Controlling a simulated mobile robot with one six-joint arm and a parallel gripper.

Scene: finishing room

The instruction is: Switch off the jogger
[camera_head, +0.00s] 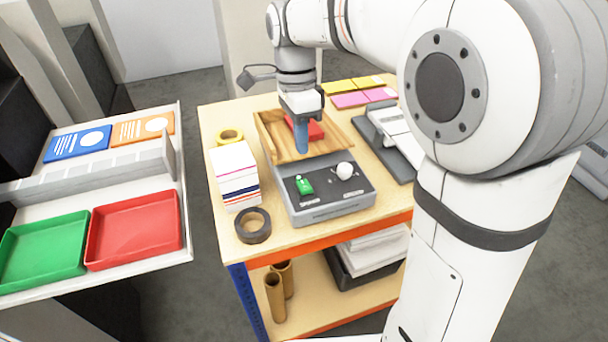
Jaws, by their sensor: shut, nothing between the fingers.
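The jogger is a grey control box (330,205) on the wooden-topped bench, with a light wooden tray (268,128) at its back. Which way the rocker is tipped is too small to tell. My gripper (302,149) points down with its blue fingers shut and empty. In the picture its tips are just above and behind the green switch, in front of the tray. Their height over the panel is unclear.
A red block (315,129) shows in the tray, partly behind my fingers. A white card stack (234,172), a dark tape roll (253,225) and a yellow tape roll (230,136) stand to the left. A grey device (388,130) is at right. My arm hides the bench's right side.

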